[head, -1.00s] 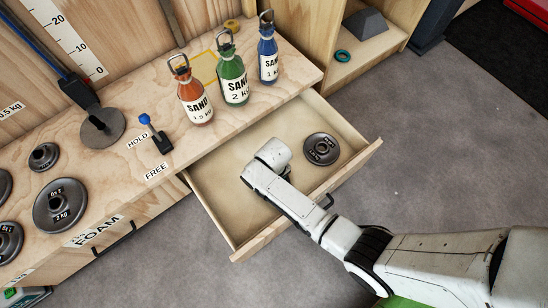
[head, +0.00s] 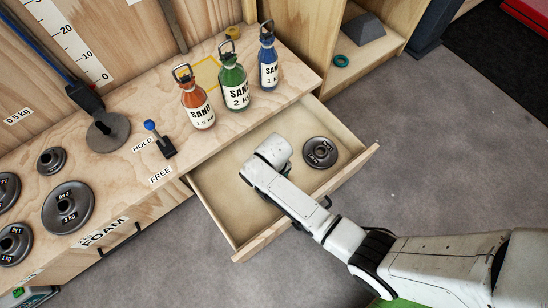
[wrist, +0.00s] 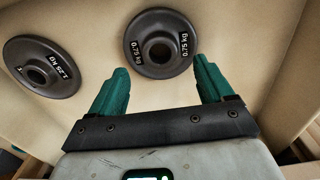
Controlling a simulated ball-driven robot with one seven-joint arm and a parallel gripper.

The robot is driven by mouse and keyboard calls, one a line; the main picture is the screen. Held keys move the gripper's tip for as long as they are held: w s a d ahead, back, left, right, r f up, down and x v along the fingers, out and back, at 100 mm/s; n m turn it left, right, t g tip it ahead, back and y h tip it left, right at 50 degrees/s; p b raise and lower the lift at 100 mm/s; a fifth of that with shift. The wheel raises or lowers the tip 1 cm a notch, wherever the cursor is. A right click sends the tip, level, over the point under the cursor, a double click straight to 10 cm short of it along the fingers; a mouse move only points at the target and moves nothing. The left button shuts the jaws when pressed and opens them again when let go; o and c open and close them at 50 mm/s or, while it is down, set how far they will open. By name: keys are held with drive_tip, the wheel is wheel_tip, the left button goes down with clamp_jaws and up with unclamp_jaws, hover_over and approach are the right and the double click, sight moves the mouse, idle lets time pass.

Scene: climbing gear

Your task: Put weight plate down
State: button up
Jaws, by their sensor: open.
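In the wrist view a dark round weight plate marked 0.75 kg (wrist: 158,44) lies on the drawer floor. My gripper (wrist: 159,66) is open, with its green fingers apart at the lower left and lower right of this plate. Nothing is gripped. In the head view my arm's end is over the open drawer (head: 222,212), and it hides my fingers and the 0.75 kg plate. A second plate marked 1.25 kg (wrist: 62,68) lies to the left in the wrist view. One plate (head: 320,153) shows in the drawer's right part in the head view.
Orange (head: 196,103), green (head: 233,83) and blue (head: 268,62) sand bottles stand on the bench above the drawer. Several dark plates (head: 68,207) lie at the bench's left. A lever (head: 160,140) stands between HOLD and FREE labels. Grey floor (head: 430,140) is clear at right.

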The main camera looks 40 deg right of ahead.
wheel_tip(320, 180, up, 7)
drive_tip(key=p, duration=0.2)
drive_tip(key=shift+f, duration=0.2)
drive_tip(key=s+d+r, duration=0.3)
drive_tip(key=s+r, duration=0.4)
drive_tip(key=s, duration=0.1)
drive_tip(key=s+d+r+t, duration=0.1)
drive_tip(key=s+d+r, duration=0.3)
drive_tip(key=s+r, duration=0.4)
drive_tip(key=shift+s+d, duration=0.3)
drive_tip(key=shift+s, duration=0.1)
